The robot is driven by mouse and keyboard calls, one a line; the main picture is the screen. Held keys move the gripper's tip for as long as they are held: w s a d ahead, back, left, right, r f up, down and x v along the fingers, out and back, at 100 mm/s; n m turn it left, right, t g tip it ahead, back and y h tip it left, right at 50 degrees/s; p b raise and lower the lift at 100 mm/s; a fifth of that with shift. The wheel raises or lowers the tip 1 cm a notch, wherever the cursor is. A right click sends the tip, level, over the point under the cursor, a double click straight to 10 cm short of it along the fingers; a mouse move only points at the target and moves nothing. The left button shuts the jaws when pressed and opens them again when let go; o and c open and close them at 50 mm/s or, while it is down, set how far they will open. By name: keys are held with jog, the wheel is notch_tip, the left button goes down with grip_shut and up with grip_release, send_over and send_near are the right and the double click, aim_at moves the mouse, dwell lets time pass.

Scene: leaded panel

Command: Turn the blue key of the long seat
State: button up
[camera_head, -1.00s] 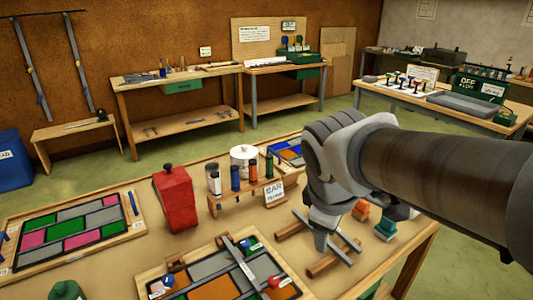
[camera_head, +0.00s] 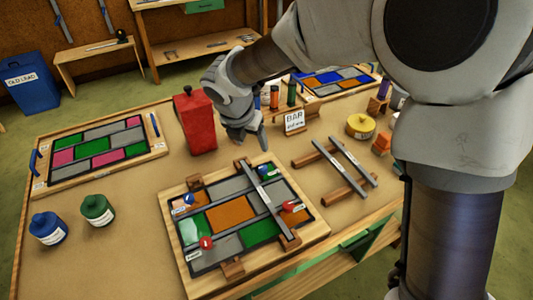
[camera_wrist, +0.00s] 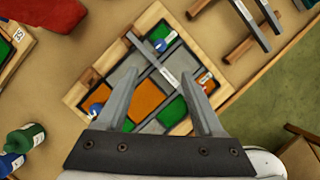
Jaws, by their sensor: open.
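A wooden-framed panel (camera_head: 181,257) of grey, orange and green panes lies on the near bench, with a grey bar (camera_head: 265,200) across it. One blue key (camera_head: 265,172) sits beside the bar's far end and another blue key (camera_head: 188,200) is at the panel's left. They also show in the wrist view, the first (camera_wrist: 160,45) between my fingertips in the picture and the second (camera_wrist: 95,108) by the left finger. I cannot read which label names the long seat. My gripper (camera_head: 252,140) is open and empty above the panel's far edge, apart from both keys.
Red keys (camera_head: 207,243) (camera_head: 292,207) stand on the same panel. A red can (camera_head: 195,122) stands close left of my gripper. Two bars (camera_head: 345,165) rest on wooden blocks at right. A second panel and two bottles (camera_head: 97,210) are at left.

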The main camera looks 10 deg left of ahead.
aim_at(262, 167)
jog(key=b+x, duration=0.2)
jog(key=x, duration=1.5)
jog(key=shift+s+d+f, duration=0.1)
grip_shut()
